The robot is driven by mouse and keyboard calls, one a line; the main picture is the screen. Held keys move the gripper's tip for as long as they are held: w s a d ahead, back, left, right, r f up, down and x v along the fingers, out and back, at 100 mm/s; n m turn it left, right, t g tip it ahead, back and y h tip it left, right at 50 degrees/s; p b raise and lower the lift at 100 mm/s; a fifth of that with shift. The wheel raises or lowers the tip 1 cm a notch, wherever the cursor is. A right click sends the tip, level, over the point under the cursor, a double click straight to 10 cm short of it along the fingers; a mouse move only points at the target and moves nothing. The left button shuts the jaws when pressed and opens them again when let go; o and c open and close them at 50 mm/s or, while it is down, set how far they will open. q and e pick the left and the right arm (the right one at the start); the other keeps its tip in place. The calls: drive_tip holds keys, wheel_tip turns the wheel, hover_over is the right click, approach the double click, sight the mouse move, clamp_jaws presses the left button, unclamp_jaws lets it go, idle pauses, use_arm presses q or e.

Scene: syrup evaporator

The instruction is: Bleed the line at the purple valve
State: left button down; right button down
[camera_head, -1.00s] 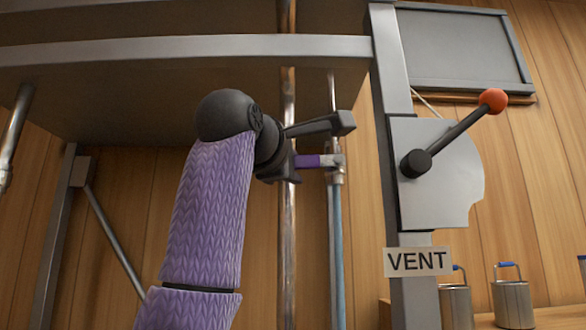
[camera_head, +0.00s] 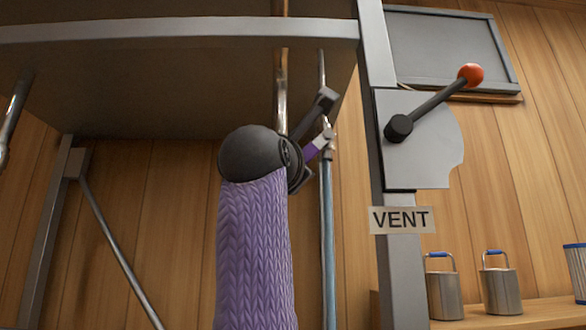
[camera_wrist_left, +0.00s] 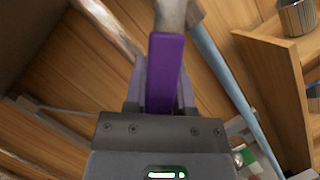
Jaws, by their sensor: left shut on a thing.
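The purple valve handle (camera_head: 310,151) sits on a small metal valve body (camera_head: 328,139) on a thin upright pipe. It slants down and left from the valve. In the left wrist view the purple handle (camera_wrist_left: 165,70) lies between the fingers, its outer end toward my palm. My left gripper (camera_head: 308,147) is shut on it; the dark wrist and purple-sleeved arm hide part of the grip in the head view. My right gripper is in neither view.
A plate with a red-knobbed lever (camera_head: 436,100) and a VENT label (camera_head: 402,220) are mounted on the grey post at right. A large metal pan (camera_head: 170,80) overhangs above. A thicker pipe (camera_head: 281,95) runs behind my wrist. Metal cans (camera_head: 501,288) stand on a wooden shelf.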

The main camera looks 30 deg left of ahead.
use_arm(q)
drive_tip(key=shift+w+d+f+n, duration=0.15)
drive_tip(key=shift+f+n, duration=0.1)
drive_tip(key=shift+n, duration=0.15)
drive_tip(key=c, duration=0.7)
unclamp_jaws()
drive_tip(key=shift+o, duration=1.3)
drive_tip(key=shift+s, duration=0.25)
drive_tip(key=shift+r, duration=0.1)
drive_tip(key=b+v, duration=0.6)
drive_tip(key=v, duration=0.3)
drive_tip(key=shift+s+f, duration=0.25)
drive_tip(key=shift+s, duration=0.1)
